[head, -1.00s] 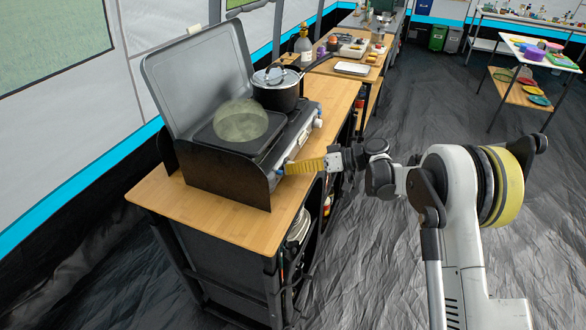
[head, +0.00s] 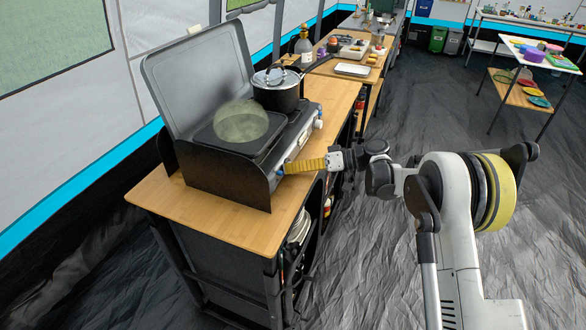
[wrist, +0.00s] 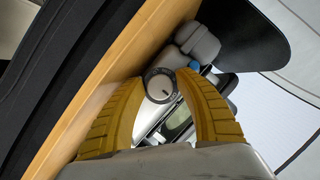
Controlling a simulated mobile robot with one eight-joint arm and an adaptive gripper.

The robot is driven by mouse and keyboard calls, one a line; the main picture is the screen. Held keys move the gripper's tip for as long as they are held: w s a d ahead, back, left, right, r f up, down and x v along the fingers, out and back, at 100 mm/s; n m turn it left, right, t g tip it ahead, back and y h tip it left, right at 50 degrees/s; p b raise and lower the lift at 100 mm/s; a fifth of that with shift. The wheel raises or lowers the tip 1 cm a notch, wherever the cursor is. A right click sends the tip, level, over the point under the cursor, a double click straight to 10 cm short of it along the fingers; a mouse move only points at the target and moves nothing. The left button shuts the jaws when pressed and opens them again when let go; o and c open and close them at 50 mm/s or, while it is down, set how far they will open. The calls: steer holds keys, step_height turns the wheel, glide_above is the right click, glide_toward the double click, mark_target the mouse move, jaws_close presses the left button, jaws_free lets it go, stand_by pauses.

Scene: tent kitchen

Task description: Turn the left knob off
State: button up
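The camping stove (head: 232,180) stands on the wooden counter with its grey lid raised. My gripper (head: 283,170) reaches from the right to the stove's front, at its near left end. In the head view it hides the left knob. The fingers are spread, one on each side of the knob. I cannot tell whether they touch it.
A lidded pot (head: 277,90) stands on the stove's right side. A hazy greenish dome (head: 240,121) hovers over the left burner. Another knob (head: 318,123) shows at the right end of the front. The counter (head: 228,217) is bare at its near end. Open floor lies to the right.

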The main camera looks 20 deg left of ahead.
steer(key=shift+d, duration=0.1)
steer(key=v, duration=1.2)
steer(key=s+d+r+m+t+h, duration=0.6)
steer(key=s+d+r+m+h, duration=0.1)
steer(key=s+d+r, duration=0.55)
steer(key=s+d+f+m+t+h, duration=0.2)
steer(key=s+d+h, duration=0.1)
steer(key=s+d, duration=0.5)
steer(key=s+d+f+m+t+h, duration=0.1)
steer(key=s+d+h, duration=0.3)
steer(key=s+d, duration=0.5)
steer(key=s+f+m, duration=0.1)
steer(key=s, duration=0.1)
steer(key=shift+s+m+t, duration=0.4)
